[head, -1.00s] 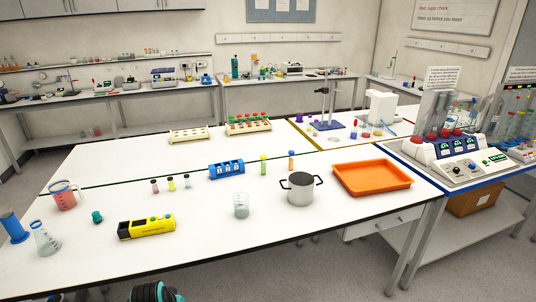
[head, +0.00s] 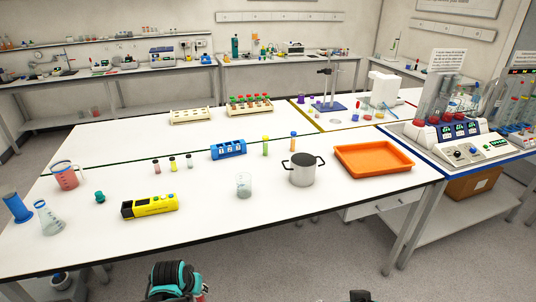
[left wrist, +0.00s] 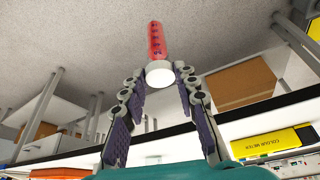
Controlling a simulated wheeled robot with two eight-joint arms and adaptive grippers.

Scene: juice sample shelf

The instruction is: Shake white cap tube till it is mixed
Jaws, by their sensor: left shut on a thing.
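A tube with red contents (left wrist: 156,38) and a white cap (left wrist: 160,73) shows in the left wrist view. My left gripper (left wrist: 161,77) is shut on it at the cap end, with the tube body pointing away from the fingers. In the head view my left arm's teal and black wrist is at the bottom edge, in front of the table. A small red bit (head: 204,290) shows beside it. I cannot tell from the frames how well the contents are mixed.
The white table (head: 110,235) holds a yellow colour meter (head: 150,206), a glass beaker (head: 244,186), a steel pot (head: 303,171) and an orange tray (head: 373,158). Floor before the table is clear.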

